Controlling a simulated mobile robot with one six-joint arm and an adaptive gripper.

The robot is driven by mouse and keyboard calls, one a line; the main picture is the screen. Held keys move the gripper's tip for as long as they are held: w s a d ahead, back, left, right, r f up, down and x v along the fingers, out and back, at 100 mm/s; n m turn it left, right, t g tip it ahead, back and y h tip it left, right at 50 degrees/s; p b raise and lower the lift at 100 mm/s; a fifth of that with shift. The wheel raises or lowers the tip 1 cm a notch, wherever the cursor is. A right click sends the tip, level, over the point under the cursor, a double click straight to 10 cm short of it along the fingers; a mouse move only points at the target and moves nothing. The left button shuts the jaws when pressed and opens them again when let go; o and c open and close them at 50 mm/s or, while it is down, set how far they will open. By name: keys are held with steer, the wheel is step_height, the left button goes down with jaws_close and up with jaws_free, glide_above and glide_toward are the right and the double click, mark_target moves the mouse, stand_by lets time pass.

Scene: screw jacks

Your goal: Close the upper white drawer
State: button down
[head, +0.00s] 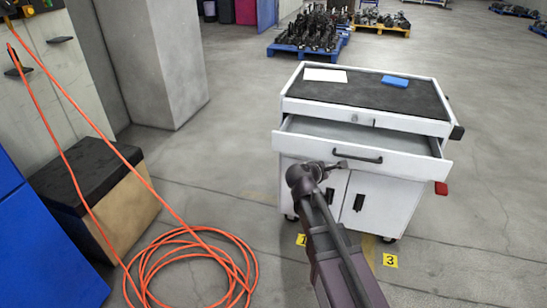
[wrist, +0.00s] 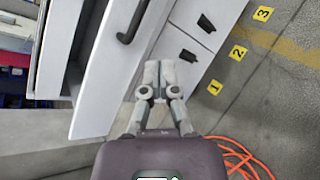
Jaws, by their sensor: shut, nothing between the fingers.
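The upper white drawer (head: 400,164) stands pulled out from the white cabinet in the head view, with its empty-looking grey inside showing. Its front has a dark bar handle (head: 357,155). In the wrist view the drawer front (wrist: 104,72) fills the upper left, with the handle (wrist: 133,22) near the top. My gripper (head: 341,165) is shut and empty, at the lower edge of the drawer front, left of the handle's middle. In the wrist view my gripper's fingertips (wrist: 160,66) lie just right of the drawer front. I cannot tell whether they touch it.
The cabinet's lower doors (head: 378,205) are closed, with dark handles. A paper (head: 325,75) and a blue item (head: 395,81) lie on its dark top. An orange hose (head: 190,262) is coiled on the floor at left, near a black-topped box (head: 90,175).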

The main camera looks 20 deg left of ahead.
steer(key=a+f+n+t+y+b, duration=0.2)
steer(key=a+n+b, duration=0.3)
steer(key=a, duration=0.6)
steer(key=s+a+f+n+t+y+b, duration=0.1)
steer(key=a+f+n+t+y+b, duration=0.1)
steer(key=a+n, duration=0.7)
steer(key=a+t+y+b, duration=0.1)
steer(key=a+t+b, duration=0.1)
steer(key=a+b, duration=0.1)
steer(key=shift+s+f+y+b, duration=0.2)
steer(key=shift+y+b, duration=0.1)
steer(key=shift+b, duration=0.1)
steer(key=shift+w, duration=0.2)
glide_toward(285, 124)
steer(key=s, duration=0.1)
steer(key=s+f, duration=0.2)
steer(key=s, duration=0.1)
steer(key=shift+a, duration=0.35)
steer(key=w, duration=1.6)
steer(key=shift+w, duration=0.2)
steer(key=shift+w, duration=0.15)
